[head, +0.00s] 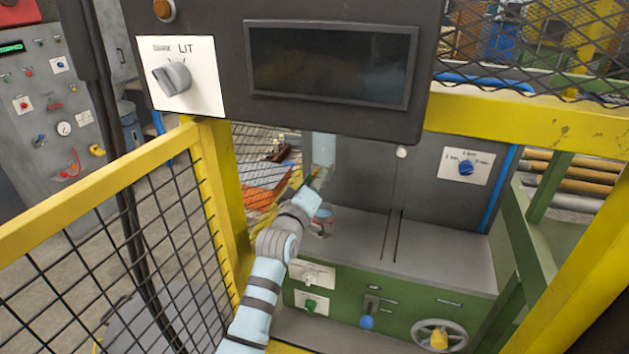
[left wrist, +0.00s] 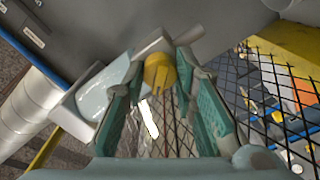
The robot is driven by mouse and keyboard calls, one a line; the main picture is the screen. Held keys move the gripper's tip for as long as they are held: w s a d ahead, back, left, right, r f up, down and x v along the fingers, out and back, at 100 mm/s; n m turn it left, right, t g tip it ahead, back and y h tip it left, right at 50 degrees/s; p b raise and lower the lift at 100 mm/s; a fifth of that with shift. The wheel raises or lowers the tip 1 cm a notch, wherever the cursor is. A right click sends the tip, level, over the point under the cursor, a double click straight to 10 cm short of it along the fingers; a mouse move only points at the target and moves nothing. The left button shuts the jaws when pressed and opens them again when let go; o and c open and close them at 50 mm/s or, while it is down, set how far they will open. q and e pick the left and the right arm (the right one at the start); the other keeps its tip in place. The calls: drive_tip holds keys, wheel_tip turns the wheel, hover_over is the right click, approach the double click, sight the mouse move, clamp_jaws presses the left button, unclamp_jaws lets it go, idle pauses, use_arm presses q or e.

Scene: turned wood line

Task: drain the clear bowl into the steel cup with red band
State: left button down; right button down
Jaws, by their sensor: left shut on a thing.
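The clear bowl (head: 323,148) looks like a pale, see-through cylinder hanging upright under the dark cabinet in the head view. A pale cylinder (left wrist: 103,92) at the left of the wrist view seems to be the same bowl. A yellow knob (left wrist: 158,72) shows between my fingertips. My left gripper (left wrist: 165,85) is shut on this knob, its green-padded fingers on both sides. In the head view my left gripper (head: 315,182) is just below the bowl, small and partly hidden. The steel cup with red band (head: 323,222) stands on the grey ledge below, partly covered by my arm.
The grey ledge (head: 440,250) is clear to the right of the cup. Yellow railing with black mesh (head: 130,250) stands close on the left. A green panel (head: 400,308) with knobs and a handwheel (head: 440,336) lies below the ledge. The cabinet overhangs above.

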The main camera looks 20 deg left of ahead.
use_arm(q)
drive_tip(key=shift+r+n, duration=0.1)
drive_tip(key=shift+n, duration=0.3)
drive_tip(key=c, duration=1.3)
unclamp_jaws()
drive_tip(key=s, duration=1.2)
drive_tip(key=shift+a, duration=0.45)
